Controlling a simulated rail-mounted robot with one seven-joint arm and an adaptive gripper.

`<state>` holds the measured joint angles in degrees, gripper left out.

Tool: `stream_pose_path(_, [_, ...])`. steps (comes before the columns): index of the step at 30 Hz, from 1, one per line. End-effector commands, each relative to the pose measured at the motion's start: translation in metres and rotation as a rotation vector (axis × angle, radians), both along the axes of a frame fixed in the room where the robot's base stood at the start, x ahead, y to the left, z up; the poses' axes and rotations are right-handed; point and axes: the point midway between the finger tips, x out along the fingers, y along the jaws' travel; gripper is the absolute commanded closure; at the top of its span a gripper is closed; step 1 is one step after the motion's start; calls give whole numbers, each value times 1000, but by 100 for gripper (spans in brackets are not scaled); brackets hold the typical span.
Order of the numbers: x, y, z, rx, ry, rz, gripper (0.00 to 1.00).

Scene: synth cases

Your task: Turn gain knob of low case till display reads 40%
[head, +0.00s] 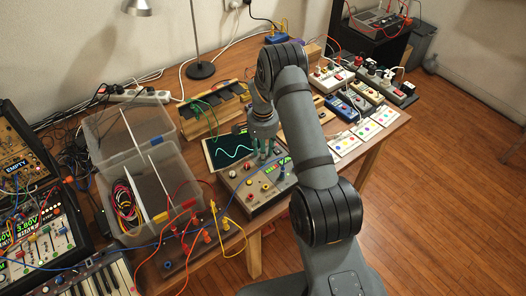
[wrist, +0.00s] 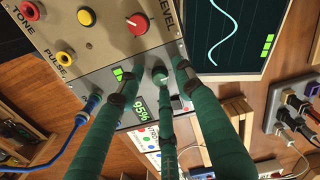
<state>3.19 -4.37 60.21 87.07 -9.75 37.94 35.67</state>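A green-lit display (wrist: 139,110) reads 95%, partly covered by a finger. My gripper (head: 265,151) is over the case's rear part. In the wrist view, its green fingers (wrist: 137,45) are spread, with nothing clearly held. I cannot make out a gain label; the fingers hide part of the panel, and contact is unclear.
A tablet (head: 232,151) with a wave trace leans behind the case. Clear plastic bins (head: 140,170) stand to the left. Red and yellow cables (head: 190,238) lie at the front left. Cards (head: 343,144) and power strips (head: 402,90) lie to the right.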

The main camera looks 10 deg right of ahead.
Motion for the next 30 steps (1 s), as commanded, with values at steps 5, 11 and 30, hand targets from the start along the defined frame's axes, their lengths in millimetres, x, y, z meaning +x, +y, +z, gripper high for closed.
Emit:
stream_pose_path(5, [0,0,0,0,0,0,65])
stream_pose_path(11, [0,0,0,0,0,0,77])
stream_pose_path(30, [0,0,0,0,0,1,100])
